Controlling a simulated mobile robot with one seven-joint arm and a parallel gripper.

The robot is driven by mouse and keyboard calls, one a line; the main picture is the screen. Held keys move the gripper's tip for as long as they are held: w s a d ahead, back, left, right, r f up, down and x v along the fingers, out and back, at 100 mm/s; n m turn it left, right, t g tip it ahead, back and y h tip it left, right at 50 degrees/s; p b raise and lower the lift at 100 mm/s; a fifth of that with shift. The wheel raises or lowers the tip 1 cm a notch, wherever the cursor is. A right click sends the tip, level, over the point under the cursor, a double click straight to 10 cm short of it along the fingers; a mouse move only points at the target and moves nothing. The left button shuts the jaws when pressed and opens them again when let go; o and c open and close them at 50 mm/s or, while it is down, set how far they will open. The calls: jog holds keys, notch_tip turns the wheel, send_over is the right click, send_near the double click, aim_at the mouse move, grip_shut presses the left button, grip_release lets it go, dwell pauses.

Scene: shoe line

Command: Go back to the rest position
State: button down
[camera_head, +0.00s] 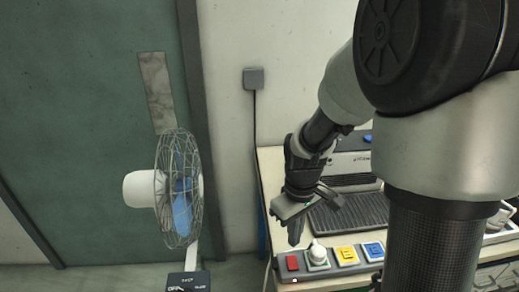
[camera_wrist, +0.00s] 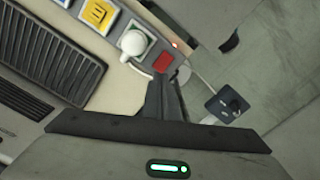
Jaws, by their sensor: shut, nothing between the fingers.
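My gripper (camera_head: 296,236) hangs at the end of my arm in the head view, pointing down above the left front part of a workbench. Its fingers are shut together and hold nothing. In the wrist view the shut fingers (camera_wrist: 163,100) point toward a red button (camera_wrist: 164,62) and a white knob (camera_wrist: 134,42) on a control panel. Whether the fingertips touch the panel cannot be told; they appear just short of it. In the head view the red button (camera_head: 292,263) and white knob (camera_head: 317,253) lie just below the gripper.
The bench (camera_head: 268,165) carries a dark ribbed conveyor (camera_head: 350,214), a grey machine (camera_head: 345,163), and yellow (camera_head: 346,254) and blue (camera_head: 373,250) buttons. A standing fan (camera_head: 178,190) is at the left, with open floor between it and the bench. A wall box (camera_head: 253,79) has a hanging cable.

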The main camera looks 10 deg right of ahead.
jog(key=s+r+m+t+p, duration=0.2)
jog(key=s+r, duration=0.2)
jog(key=r, duration=0.5)
jog(key=s+r+m+t+p, duration=0.1)
jog(key=s+r+m+p, duration=0.1)
jog(key=r, duration=0.7)
jog(key=s+r+m+t+p, duration=0.2)
jog(key=s+r, duration=0.3)
jog(key=r, duration=0.4)
jog(key=shift+s+r+t+p, duration=0.2)
jog(key=shift+s+t+p, duration=0.15)
jog(key=shift+p, duration=0.4)
